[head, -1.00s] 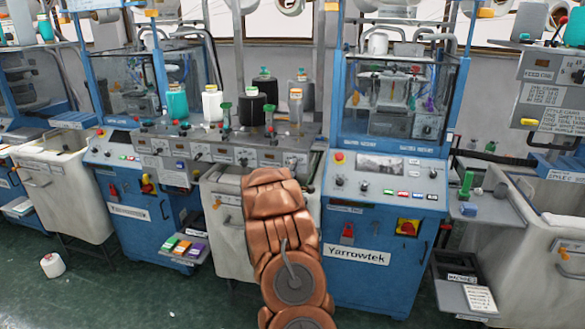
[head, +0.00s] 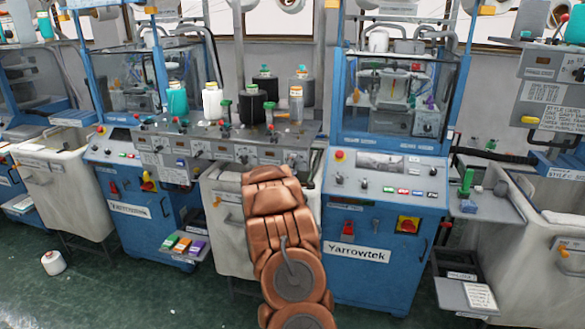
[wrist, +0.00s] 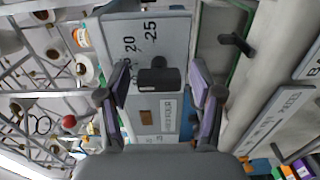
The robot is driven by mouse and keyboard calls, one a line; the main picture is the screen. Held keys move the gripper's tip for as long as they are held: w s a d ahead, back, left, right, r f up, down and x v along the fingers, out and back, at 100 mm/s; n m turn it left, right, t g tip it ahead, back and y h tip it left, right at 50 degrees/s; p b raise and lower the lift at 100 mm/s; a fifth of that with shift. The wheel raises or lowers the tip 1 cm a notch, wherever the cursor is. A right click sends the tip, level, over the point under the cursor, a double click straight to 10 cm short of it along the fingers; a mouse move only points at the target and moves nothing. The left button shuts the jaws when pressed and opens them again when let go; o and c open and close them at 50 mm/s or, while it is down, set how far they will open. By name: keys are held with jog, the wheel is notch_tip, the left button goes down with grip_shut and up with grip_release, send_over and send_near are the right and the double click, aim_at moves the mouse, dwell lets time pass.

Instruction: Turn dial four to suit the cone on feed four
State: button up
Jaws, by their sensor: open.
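A black dial knob (wrist: 160,80) sits on a pale plate (wrist: 168,28) marked 20 and 25 in the wrist view. My gripper (wrist: 159,74) is open, one purple-padded finger on each side of the knob, with gaps showing. Which dial number this is I cannot read. In the head view, the grey dial panel (head: 218,153) runs below a row of cones: teal (head: 177,104), white (head: 212,104) and black (head: 252,106), with a grey one with an orange top (head: 296,104) at the right end. My copper arm hides my gripper there.
Blue Yarrowtek machine (head: 385,225) stands right of the panel, and a pale bin (head: 228,225) stands below it. In the wrist view a dark handle (wrist: 235,43) lies right of my fingers. A white cone (head: 53,263) lies on the green floor (head: 110,295).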

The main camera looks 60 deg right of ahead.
jog(key=shift+a, duration=0.15)
jog(key=v, duration=1.2)
dwell(0.7)
jog(key=w+a+m+t+y, duration=0.1)
jog(key=w+a+y, duration=0.3)
jog(key=a, duration=0.4)
jog(key=w+a+t+y, duration=0.1)
jog(key=w+a+y, duration=0.25)
jog(key=a, duration=0.55)
jog(key=s+a+f+m+g+y+b, duration=0.1)
jog(key=s+a+y, duration=0.3)
jog(key=a, duration=1)
jog(key=s+a+g+y, duration=0.2)
jog(key=s+a+y, duration=0.25)
jog(key=a, duration=0.85)
jog(key=s+a+m+g, duration=0.1)
jog(key=s+a+g, duration=0.2)
jog(key=s, duration=1.2)
jog(key=s+a+r+m+g, duration=0.1)
jog(key=s+a+g, duration=0.3)
jog(key=s+a, duration=0.4)
jog(key=s, duration=0.6)
jog(key=shift+s+a+y+b, duration=0.25)
jog(key=shift+s+y+b, duration=0.05)
jog(key=shift+s+y, duration=0.1)
